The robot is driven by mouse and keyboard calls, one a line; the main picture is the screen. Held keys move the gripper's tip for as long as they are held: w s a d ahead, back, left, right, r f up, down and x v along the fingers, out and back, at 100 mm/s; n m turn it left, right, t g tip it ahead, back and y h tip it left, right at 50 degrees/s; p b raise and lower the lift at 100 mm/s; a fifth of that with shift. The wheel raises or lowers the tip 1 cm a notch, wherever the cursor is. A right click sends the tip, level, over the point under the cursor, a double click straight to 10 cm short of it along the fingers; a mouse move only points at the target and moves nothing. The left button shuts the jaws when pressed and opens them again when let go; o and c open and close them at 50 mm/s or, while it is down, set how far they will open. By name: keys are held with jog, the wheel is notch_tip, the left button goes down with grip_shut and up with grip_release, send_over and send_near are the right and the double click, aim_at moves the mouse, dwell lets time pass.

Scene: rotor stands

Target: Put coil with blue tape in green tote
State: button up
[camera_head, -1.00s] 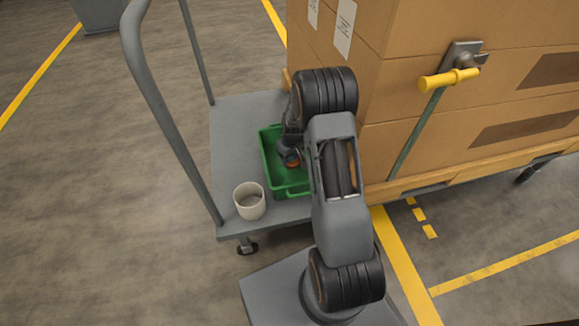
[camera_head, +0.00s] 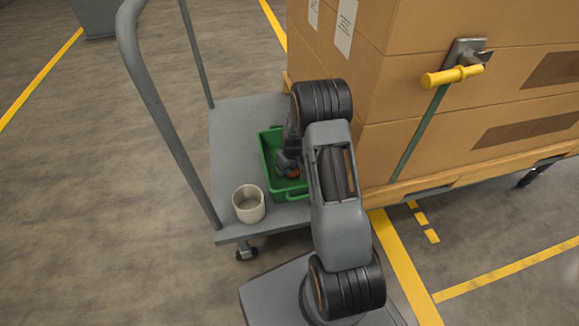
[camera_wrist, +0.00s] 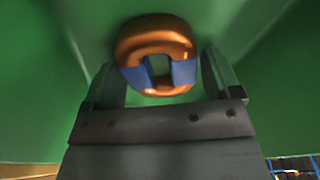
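The coil with blue tape (camera_wrist: 157,38) is a copper-orange ring with blue tape on its two sides. Whether the coil touches the tote floor cannot be told.
A white cup (camera_head: 249,204) stands on the grey cart deck (camera_head: 229,135), in front and left of the tote. Large cardboard boxes (camera_head: 400,110) rise close behind and right of the tote. The cart's tall handle (camera_head: 165,115) stands at the left.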

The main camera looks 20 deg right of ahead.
jog(key=shift+o, duration=0.9)
jog(key=s+a+r+p, duration=0.25)
jog(key=s+r, duration=0.25)
jog(key=r, duration=0.7)
jog(key=s+a+r+p, duration=0.2)
jog(key=s+a+r, duration=0.2)
jog(key=r, duration=0.9)
jog(key=s+a+r+m, duration=0.1)
jog(key=s+a+r, duration=0.1)
jog(key=s, duration=0.4)
jog(key=s+a+r+m+t, duration=0.1)
jog(key=s+a+r, duration=0.1)
jog(key=s, duration=0.4)
jog(key=shift+s+a+r, duration=0.2)
jog(key=shift+s+r, duration=0.2)
jog(key=shift+r, duration=0.1)
